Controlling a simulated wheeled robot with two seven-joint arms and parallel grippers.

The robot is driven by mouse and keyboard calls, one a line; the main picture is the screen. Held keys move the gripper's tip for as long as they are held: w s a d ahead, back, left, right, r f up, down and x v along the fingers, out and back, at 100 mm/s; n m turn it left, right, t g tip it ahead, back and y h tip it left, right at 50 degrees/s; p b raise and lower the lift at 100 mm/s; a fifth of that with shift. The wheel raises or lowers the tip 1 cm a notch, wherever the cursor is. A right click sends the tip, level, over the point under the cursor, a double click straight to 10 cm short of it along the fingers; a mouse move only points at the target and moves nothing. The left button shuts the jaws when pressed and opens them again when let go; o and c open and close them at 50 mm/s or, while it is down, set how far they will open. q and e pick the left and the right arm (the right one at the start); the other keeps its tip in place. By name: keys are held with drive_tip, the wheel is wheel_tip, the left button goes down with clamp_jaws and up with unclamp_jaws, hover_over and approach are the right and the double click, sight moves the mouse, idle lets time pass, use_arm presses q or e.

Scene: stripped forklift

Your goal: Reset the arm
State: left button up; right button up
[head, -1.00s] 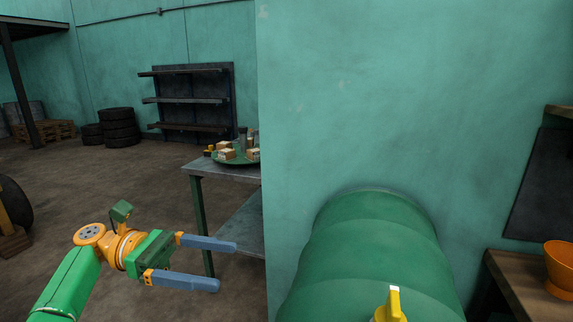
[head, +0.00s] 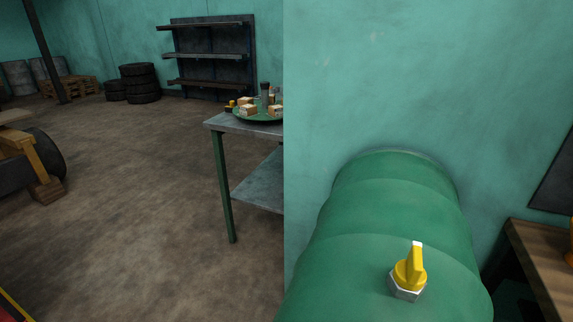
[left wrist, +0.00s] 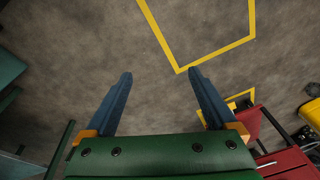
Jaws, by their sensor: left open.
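The left arm is not in the head view now. My right gripper is in neither view.
A metal table (head: 222,123) bears a green tray with small boxes. Open floor (head: 140,190) lies left. The wrist view shows a red cabinet (left wrist: 286,160) at lower right.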

use_arm(q)
drive_tip(key=s+a+f+m+t+y, duration=0.1)
drive_tip(key=s+a+m, duration=0.1)
drive_tip(key=s+m, duration=0.55)
drive_tip(key=s+a+f+m+y, duration=0.2)
drive_tip(key=s+a+m, duration=0.1)
drive_tip(key=s+m, duration=0.45)
drive_tip(key=s+d+f+n+h+p, duration=0.1)
drive_tip(key=d+f+h, duration=0.1)
drive_tip(key=d, duration=1.2)
drive_tip(key=s+d+f+n+h+p, duration=0.1)
drive_tip(key=d+f+h, duration=0.1)
drive_tip(key=d, duration=1.2)
drive_tip(key=shift+f+n+h, duration=0.3)
drive_tip(key=shift+n+h, duration=0.1)
drive_tip(key=shift+h, duration=0.2)
